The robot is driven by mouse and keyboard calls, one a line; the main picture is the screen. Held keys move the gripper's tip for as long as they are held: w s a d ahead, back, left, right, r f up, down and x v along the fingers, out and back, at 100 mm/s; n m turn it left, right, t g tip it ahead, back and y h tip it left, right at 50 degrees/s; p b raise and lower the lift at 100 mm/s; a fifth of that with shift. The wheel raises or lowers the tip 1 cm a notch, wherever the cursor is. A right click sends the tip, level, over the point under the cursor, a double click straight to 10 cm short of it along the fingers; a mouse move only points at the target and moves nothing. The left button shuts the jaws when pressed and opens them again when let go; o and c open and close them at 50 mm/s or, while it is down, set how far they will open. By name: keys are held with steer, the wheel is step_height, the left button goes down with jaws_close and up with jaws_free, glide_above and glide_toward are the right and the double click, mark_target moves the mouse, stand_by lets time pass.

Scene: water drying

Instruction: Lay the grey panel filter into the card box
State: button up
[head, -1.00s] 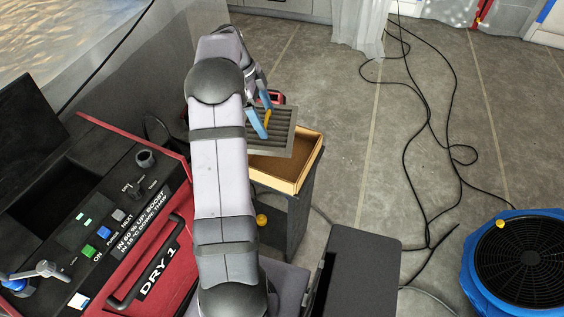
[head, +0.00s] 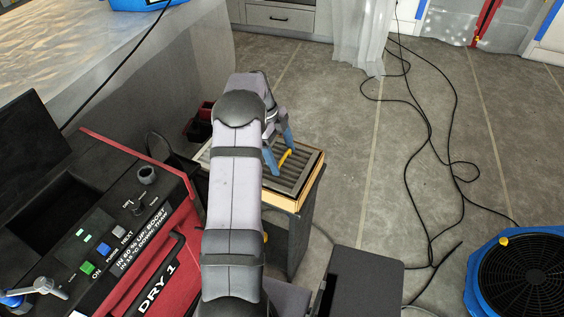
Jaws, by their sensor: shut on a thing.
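The grey panel filter (head: 299,172) is a flat, ribbed panel in a pale frame. It lies level over the open top of the card box (head: 284,202), and covers most of that opening. I cannot tell whether it rests inside the rim or just above it. My gripper (head: 281,162) has blue fingers and is shut on the filter's yellow handle, above the panel. My arm hides the left part of the filter and box. The box stands on a dark grey stand.
A red and black dryer (head: 130,235) with a control panel stands at the left. A blue fan (head: 525,270) is at the lower right. Black cables (head: 430,150) run over the floor at the right. A red container (head: 198,125) sits behind the box.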

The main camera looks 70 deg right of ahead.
mark_target(282, 163)
steer(key=shift+f+p, duration=0.35)
steer(key=shift+f, duration=1.5)
steer(key=shift+f, duration=0.2)
steer(key=o, duration=1.3)
steer(key=b+v, duration=0.2)
steer(key=v, duration=1)
steer(key=shift+r, duration=0.15)
